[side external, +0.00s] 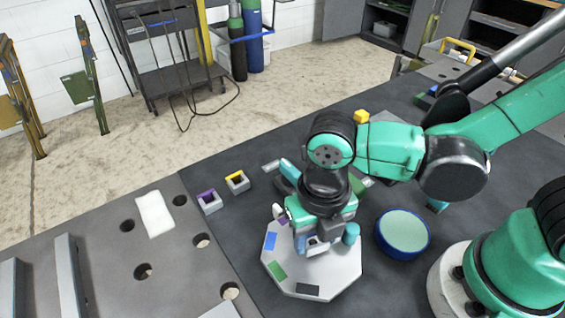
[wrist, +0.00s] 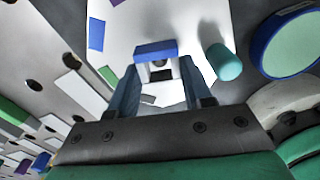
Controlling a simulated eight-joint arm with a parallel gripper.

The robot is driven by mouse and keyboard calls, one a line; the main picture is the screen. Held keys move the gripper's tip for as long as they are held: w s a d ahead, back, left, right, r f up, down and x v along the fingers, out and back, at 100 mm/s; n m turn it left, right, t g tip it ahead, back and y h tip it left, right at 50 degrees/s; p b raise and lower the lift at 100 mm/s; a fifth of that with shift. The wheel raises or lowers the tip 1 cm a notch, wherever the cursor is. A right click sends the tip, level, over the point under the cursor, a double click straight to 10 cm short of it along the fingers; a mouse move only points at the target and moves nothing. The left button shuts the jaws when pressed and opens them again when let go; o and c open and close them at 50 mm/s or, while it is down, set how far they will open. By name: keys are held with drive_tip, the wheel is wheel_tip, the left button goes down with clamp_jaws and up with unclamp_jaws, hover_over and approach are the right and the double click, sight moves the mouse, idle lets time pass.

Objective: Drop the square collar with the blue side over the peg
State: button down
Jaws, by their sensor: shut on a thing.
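The square collar with the blue side (wrist: 155,49) is between the fingertips of my gripper (wrist: 160,70) in the wrist view, its blue side facing away from my palm. In the side view my gripper (side external: 313,243) is low over a white eight-sided board (side external: 285,289), and the collar is mostly hidden by the fingers. The board also fills the top of the wrist view (wrist: 185,20). A teal round post (side external: 351,233) stands on the board to the right of the collar; it also shows in the wrist view (wrist: 225,62). I cannot tell whether any peg is under the collar.
Collars with a purple side (side external: 209,201) and a yellow side (side external: 237,181) stand on the dark table left of the board. A blue round tub with a pale green top (side external: 402,234) is close on the right. Coloured patches, including blue (side external: 270,241) and green (side external: 277,271), mark the board.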

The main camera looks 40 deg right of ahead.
drive_tip(key=shift+f, duration=0.5)
drive_tip(key=shift+c, duration=1.4)
unclamp_jaws()
drive_tip(key=shift+o, duration=0.2)
drive_tip(key=shift+o, duration=1.2)
drive_tip(key=shift+r, duration=0.1)
drive_tip(key=shift+r, duration=3.4)
